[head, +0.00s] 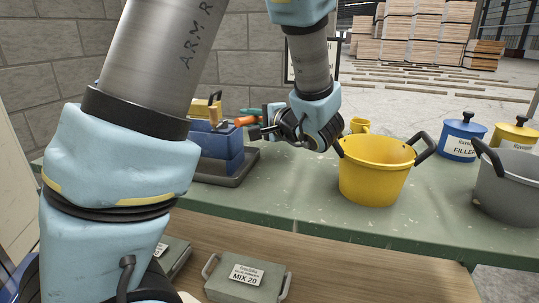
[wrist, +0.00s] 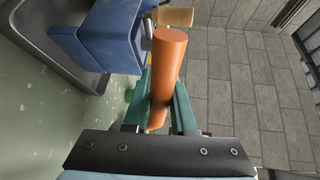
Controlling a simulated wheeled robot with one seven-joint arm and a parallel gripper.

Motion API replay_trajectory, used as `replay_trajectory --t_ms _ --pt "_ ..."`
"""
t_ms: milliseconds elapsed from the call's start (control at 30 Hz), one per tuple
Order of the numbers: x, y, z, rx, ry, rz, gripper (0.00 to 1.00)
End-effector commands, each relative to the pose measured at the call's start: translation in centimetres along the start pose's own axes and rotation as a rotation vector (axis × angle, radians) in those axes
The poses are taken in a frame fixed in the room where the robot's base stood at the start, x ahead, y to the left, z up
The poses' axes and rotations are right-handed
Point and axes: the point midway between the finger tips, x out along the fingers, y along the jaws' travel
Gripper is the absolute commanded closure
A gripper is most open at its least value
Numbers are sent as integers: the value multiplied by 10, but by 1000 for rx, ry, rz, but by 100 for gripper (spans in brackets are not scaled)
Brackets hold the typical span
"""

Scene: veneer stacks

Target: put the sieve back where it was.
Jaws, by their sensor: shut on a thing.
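My gripper (head: 262,128) is over the far left part of the green table in the head view. In the wrist view its two green fingers (wrist: 163,98) are shut on an orange cylindrical handle (wrist: 168,65), which also shows in the head view (head: 246,120). I see no mesh or rim of a sieve, so I cannot tell whether the handle belongs to one. A blue holder (head: 218,150) on a dark tray stands just left of the gripper. It also shows in the wrist view (wrist: 105,45).
A blue filler tin (head: 461,138), a yellow tin (head: 515,136) and a grey pot (head: 510,185) are farther right. The front of the green table (head: 285,205) is clear.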

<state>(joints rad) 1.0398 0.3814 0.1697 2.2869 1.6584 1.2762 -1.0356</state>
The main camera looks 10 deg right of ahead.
Motion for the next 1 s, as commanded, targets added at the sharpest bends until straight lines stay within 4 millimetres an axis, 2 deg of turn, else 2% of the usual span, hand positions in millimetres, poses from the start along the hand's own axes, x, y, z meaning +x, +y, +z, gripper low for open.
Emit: replay_trajectory --t_ms 133,367,600,1000 --pt "5 26 -2 5 0 0 100" --pt "8 46 -3 3 0 0 100" --pt "13 76 -5 2 1 -1 100" --pt "14 82 -6 -2 2 -1 100"
